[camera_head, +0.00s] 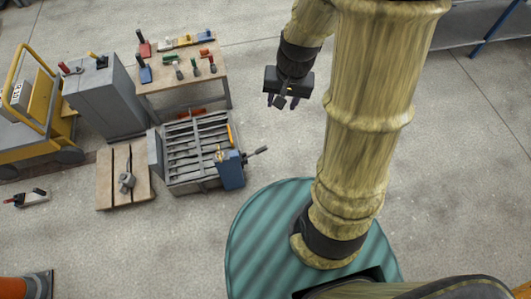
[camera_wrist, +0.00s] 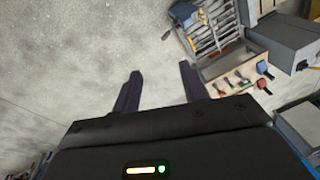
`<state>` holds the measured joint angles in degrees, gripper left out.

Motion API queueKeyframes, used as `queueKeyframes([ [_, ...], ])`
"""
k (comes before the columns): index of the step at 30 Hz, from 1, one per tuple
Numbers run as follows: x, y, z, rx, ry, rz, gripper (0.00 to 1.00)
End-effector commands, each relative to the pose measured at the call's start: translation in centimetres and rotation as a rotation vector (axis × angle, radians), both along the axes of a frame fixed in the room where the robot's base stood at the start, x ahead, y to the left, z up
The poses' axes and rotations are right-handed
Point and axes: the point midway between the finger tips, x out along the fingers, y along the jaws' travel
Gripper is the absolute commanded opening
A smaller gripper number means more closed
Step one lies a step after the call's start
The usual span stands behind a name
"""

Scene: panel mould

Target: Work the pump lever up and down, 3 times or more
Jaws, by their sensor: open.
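A blue pump box (camera_head: 231,172) stands at the right front corner of the grey panel mould (camera_head: 176,186). Its dark pump lever (camera_head: 257,152) sticks out to the right and slightly up, with nothing touching it. My gripper (camera_head: 284,103) hangs from the arm above bare floor, up and to the right of the lever in the head view. In the wrist view my gripper (camera_wrist: 160,70) has its two fingers apart, with only floor between them.
A wooden table (camera_head: 180,77) with several tools stands behind the mould. A grey cabinet (camera_head: 106,98), a yellow cart (camera_head: 18,95) and a wooden pallet (camera_head: 108,190) are to the left. The floor right of the lever is clear.

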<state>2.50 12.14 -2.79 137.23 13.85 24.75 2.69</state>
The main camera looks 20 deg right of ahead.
Motion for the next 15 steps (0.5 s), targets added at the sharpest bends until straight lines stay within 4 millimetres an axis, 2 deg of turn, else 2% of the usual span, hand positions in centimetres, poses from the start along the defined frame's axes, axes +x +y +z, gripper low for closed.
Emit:
queueKeyframes([
  [1, 0.9, -0.3, -3.7, 0.024, 0.025, -0.062, 0.43],
  [8, 4.8, -1.6, -13.1, 0.135, 0.113, -0.339, 0.43],
  [15, 8.8, -3.3, -23.7, 0.246, 0.188, -0.620, 0.43],
])
